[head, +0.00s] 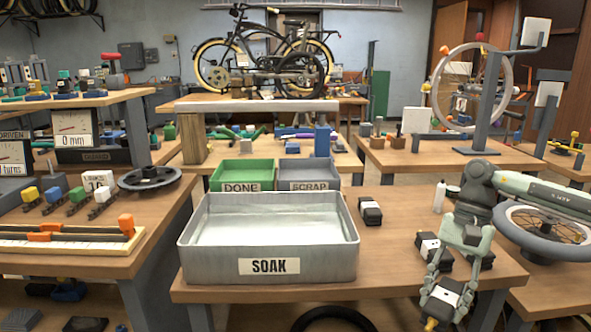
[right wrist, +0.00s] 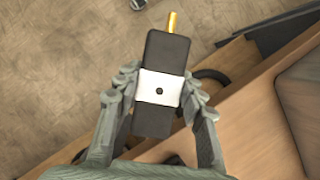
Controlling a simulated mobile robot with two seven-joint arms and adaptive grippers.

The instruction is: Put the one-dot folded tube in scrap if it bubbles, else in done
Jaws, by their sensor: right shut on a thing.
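My right gripper (head: 448,284) is shut on a folded tube (head: 441,300), held in front of the bench's front right edge. In the right wrist view the tube (right wrist: 165,55) is black with a white band bearing one dot, and a brass-coloured valve sticks out of its end. The large metal SOAK tray (head: 200,255) stands left of it, apart from the tube. Its inside looks pale and shiny; no bubbles show. Behind it are the green DONE bin (head: 243,187) and the grey SCRAP bin (head: 312,185). My left gripper is not in view.
Other black folded tubes with white bands lie on the bench: one right of the tray (head: 370,211), one near my gripper (head: 431,246), and one partly behind my arm. A white bottle (head: 439,197) stands behind them. A spoked wheel (head: 545,228) lies at right.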

